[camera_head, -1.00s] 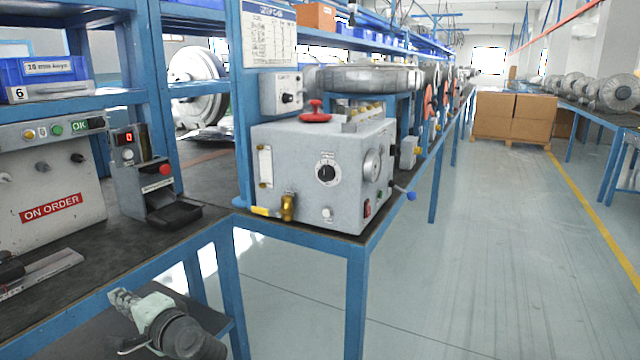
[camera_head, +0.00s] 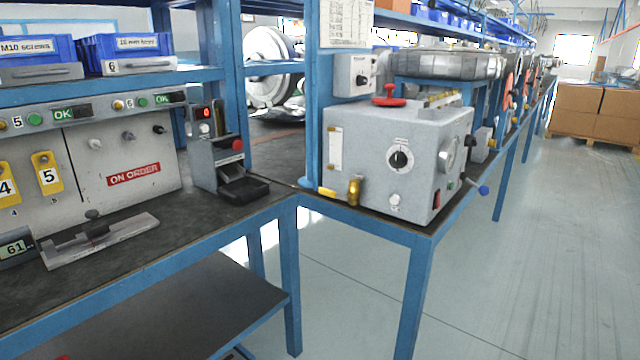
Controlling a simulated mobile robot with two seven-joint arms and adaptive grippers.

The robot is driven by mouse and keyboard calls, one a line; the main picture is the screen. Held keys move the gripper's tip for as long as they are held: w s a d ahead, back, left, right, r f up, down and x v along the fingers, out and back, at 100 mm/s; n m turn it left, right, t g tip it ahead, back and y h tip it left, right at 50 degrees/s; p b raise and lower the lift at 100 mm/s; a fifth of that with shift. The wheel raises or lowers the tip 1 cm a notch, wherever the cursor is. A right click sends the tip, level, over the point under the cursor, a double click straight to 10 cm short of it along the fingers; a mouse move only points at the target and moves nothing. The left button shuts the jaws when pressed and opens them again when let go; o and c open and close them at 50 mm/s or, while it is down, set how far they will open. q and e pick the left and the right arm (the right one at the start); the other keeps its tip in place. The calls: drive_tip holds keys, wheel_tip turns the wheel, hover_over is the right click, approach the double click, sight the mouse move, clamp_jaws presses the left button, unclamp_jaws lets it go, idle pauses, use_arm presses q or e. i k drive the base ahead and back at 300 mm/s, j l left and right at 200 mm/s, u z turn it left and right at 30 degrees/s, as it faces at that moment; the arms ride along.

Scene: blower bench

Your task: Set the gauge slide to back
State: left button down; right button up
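The likely gauge slide (camera_head: 97,227) is a dark carriage with a round knob on a flat grey metal rail (camera_head: 128,236). The rail lies on the dark bench top at the left, in front of the grey panel. The carriage sits around the middle of the rail. A small display (camera_head: 14,248) reading 61 stands at the rail's left end. I cannot tell which end counts as back. Neither of my grippers shows in the head view.
The grey panel (camera_head: 90,165) carries yellow tags 4 and 5 and a red ON ORDER label. A grey device (camera_head: 222,160) with a red button stands right of it. A grey control box (camera_head: 375,150) stands on the right bench.

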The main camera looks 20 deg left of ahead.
sight(96, 228)
drive_tip(key=u, duration=1.45)
